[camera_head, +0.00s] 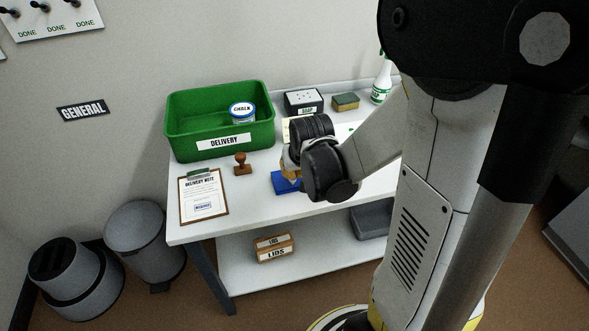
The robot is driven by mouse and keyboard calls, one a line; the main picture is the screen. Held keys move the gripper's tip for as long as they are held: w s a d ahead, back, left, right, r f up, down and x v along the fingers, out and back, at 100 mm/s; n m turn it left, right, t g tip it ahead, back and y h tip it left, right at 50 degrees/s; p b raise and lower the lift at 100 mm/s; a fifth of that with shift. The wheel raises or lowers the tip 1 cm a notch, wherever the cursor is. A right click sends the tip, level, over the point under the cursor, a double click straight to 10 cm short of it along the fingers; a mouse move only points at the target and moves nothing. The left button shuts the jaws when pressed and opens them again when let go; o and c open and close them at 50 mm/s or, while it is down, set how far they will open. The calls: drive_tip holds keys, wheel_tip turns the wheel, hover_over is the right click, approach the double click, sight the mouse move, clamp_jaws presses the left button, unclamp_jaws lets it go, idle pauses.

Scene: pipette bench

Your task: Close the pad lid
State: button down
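A blue object (283,184), which looks like the stamp pad, lies near the front edge of the white table. The end of my arm covers much of it, so I cannot tell how its lid stands. My gripper (287,168) is over the pad, mostly hidden by my own wrist. I cannot see its fingertips clearly, nor whether it touches the pad. A wooden stamp (240,164) stands upright to the left of the pad, apart from it.
A green delivery bin (187,148) holding a chalk tub (242,112) stands at the back left. A clipboard (204,197) lies at the front left. A soap box (303,102), a sponge (345,101) and a spray bottle (382,82) stand along the back.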

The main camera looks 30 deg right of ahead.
drive_tip(key=shift+s+a+f+t+b, duration=0.1)
drive_tip(key=shift+s+f+t+b, duration=0.2)
drive_tip(key=shift+f+t+b, duration=0.3)
drive_tip(key=shift+r, duration=0.1)
drive_tip(key=shift+r, duration=0.1)
drive_tip(key=shift+r+p, duration=1.1)
drive_tip(key=shift+r, duration=0.05)
wheel_tip(320, 180, up, 3)
drive_tip(key=shift+w+f+p, duration=0.1)
drive_tip(key=shift+w+p, duration=0.05)
drive_tip(key=shift+p, duration=1.05)
drive_tip(key=s, duration=0.1)
approach(296, 185)
drive_tip(key=s+a+f, duration=0.1)
drive_tip(key=s, duration=0.3)
drive_tip(key=shift+a+f, duration=0.2)
drive_tip(key=shift+f, duration=0.05)
drive_tip(key=shift+r, duration=0.1)
